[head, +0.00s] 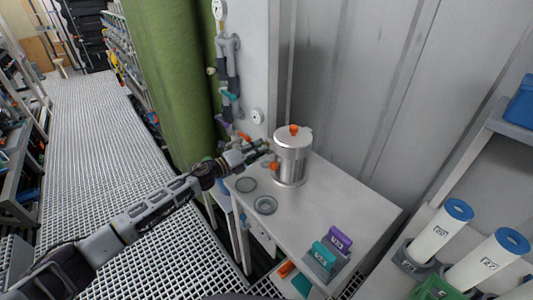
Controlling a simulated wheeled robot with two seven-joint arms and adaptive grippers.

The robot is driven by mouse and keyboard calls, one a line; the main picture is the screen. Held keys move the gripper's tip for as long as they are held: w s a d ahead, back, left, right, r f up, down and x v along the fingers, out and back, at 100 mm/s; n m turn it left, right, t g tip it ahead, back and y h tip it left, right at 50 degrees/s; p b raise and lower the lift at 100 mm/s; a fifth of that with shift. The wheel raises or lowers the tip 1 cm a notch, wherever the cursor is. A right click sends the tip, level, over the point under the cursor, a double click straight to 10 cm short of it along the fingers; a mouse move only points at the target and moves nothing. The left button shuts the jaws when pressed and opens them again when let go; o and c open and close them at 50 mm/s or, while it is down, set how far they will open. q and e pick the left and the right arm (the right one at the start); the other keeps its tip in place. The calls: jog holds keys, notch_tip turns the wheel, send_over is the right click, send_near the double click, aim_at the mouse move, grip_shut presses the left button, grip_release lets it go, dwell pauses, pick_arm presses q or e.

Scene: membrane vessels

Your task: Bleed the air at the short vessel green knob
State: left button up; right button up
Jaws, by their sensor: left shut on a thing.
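A short silver metal vessel (291,160) stands upright on the grey table, with an orange knob (294,129) on its lid and an orange part (273,166) low on its left side. My left gripper (262,148) reaches in from the left, just left of the vessel's upper wall. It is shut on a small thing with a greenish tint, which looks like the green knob. The fingers mostly hide it, and I cannot tell how far it is turned. My right gripper is out of view.
White cylinders with blue caps (459,209) stand at right. Pipes (229,75) run up the wall behind my gripper.

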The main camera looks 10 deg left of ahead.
pick_arm(q)
jog(key=shift+r+n+p, duration=0.1)
jog(key=shift+n+p, duration=1.1)
jog(key=shift+n, duration=0.4)
jog(key=shift+n+p, duration=1.7)
jog(key=shift+n, duration=0.3)
jog(key=shift+p, duration=0.3)
